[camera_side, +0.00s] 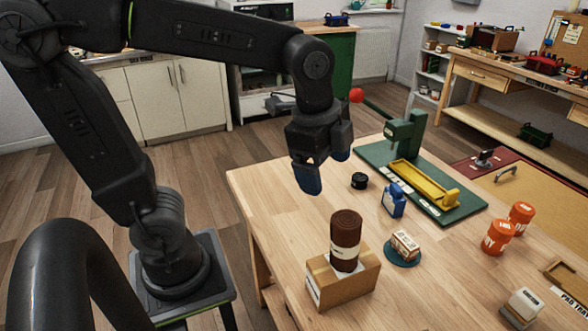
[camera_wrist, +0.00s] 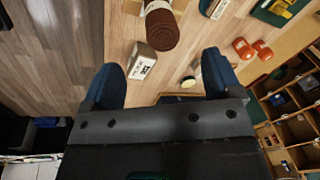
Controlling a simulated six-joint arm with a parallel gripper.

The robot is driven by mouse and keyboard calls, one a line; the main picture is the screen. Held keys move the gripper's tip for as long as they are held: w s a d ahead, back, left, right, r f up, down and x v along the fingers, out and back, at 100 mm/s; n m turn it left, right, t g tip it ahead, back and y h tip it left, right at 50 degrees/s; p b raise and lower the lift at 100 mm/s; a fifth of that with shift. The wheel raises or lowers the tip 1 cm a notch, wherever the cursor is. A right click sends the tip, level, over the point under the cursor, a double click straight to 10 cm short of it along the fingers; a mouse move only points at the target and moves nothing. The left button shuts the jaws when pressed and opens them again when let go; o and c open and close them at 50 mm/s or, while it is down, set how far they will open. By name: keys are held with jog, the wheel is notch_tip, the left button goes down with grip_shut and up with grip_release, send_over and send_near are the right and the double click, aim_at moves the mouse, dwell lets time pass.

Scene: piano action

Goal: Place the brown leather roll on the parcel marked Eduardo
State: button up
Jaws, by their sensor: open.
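The brown leather roll (camera_side: 346,229) stands upright on a cardboard parcel (camera_side: 349,288) in the side view. The roll has a pale band around its lower part. In the wrist view the roll (camera_wrist: 160,28) is at the top centre, its spiral end showing. A separate box with a white label (camera_wrist: 141,62) lies near it there. I cannot read the name on either label. My gripper (camera_side: 322,174) is open and empty, above the table and up-left of the roll. Its blue fingertips (camera_wrist: 161,66) show in the wrist view, apart from the roll.
A small box on a round green dish (camera_side: 403,248) stands right of the roll. Two orange jars (camera_side: 497,238) stand further right. The table's left part is clear.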

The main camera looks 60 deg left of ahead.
jog(key=s+a+f+n+t, duration=0.1)
jog(key=s+a+n+t, duration=0.2)
jog(key=n, duration=0.9)
jog(key=shift+s, duration=1.85)
